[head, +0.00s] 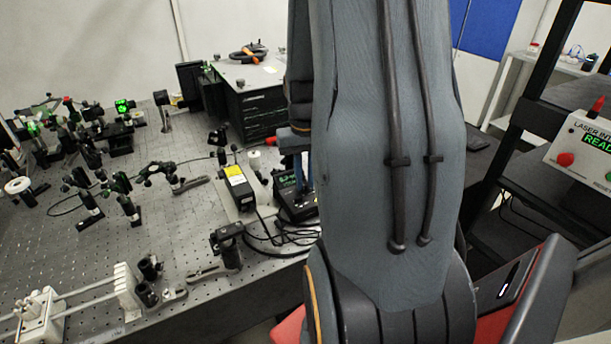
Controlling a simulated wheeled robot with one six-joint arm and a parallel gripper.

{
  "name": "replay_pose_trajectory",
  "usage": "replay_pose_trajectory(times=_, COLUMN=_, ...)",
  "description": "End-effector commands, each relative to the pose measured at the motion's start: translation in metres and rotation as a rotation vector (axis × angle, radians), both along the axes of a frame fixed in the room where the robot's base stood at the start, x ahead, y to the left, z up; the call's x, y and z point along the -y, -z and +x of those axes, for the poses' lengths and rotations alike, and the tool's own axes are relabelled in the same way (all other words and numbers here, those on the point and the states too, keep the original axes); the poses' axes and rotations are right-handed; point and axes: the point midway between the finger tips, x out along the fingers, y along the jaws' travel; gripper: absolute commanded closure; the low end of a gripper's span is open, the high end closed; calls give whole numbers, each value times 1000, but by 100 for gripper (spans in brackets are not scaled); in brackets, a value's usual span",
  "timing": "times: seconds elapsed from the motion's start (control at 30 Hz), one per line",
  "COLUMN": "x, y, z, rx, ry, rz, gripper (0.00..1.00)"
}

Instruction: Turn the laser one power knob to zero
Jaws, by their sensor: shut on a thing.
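A small black controller box (297,207) with a green-lit display (285,182) sits on the optical table, partly hidden behind my arm. My gripper (304,180) points down at the top of this box, its fingers close together at the knob position. The laser one power knob itself is hidden by the fingers, and its setting cannot be read. A black laser module (240,188) with a yellow label stands just left of the box.
The perforated optical table (180,235) carries several posts and mounts at left. A large black cabinet (250,105) stands behind. Black cables (280,240) lie before the controller. An interlock panel (585,148) reading "READ…" is at right.

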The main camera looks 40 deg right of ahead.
Motion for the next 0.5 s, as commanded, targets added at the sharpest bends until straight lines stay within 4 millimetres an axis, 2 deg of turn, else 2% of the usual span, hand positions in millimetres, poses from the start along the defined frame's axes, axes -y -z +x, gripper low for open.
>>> replay_pose_trajectory(times=0.5, x=1, y=-1, z=1, rx=3, ry=-31, rz=-3, gripper=100)
